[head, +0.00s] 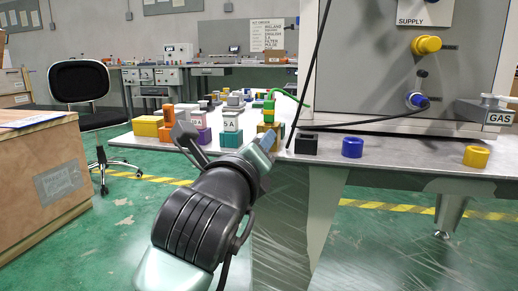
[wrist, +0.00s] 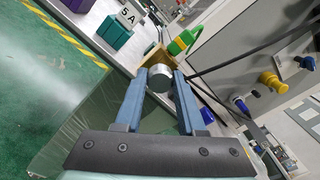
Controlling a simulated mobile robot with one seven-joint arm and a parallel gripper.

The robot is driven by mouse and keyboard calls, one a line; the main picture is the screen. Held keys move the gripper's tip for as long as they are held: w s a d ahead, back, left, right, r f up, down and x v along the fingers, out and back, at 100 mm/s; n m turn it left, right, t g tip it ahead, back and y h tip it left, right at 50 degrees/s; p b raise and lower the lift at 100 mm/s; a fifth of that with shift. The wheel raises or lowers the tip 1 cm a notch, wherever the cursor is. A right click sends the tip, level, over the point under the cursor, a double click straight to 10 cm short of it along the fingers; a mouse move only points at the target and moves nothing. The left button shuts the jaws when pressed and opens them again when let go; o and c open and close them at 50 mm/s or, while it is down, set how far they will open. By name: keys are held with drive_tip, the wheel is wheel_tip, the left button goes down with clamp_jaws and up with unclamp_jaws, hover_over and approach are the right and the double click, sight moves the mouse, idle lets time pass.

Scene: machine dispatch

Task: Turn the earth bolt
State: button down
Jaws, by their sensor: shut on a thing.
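The earth bolt shows in the wrist view as a round silver head (wrist: 159,79) in front of a brass-coloured block (wrist: 152,57). My gripper (wrist: 162,86) has its two blue fingers on either side of this head and is shut on it. A green connector (wrist: 184,41) sits just beyond the block. In the head view my gripper (head: 267,141) reaches the table edge at the brass block (head: 262,127), with the green part (head: 269,107) and a green cable above it. The bolt head is hidden there behind my gripper.
A grey cabinet (head: 375,75) with yellow (head: 427,45) and blue (head: 417,99) connectors stands at right. A black cable hangs close to my gripper. Labelled blocks (head: 231,124) stand left.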

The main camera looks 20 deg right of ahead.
drive_tip(key=m, duration=0.4)
drive_tip(key=shift+m, duration=0.4)
drive_tip(key=shift+f+p, duration=0.1)
drive_tip(key=shift+p, duration=0.2)
drive_tip(key=c, duration=0.5)
unclamp_jaws()
drive_tip(key=p+v, duration=0.3)
drive_tip(key=v, duration=1)
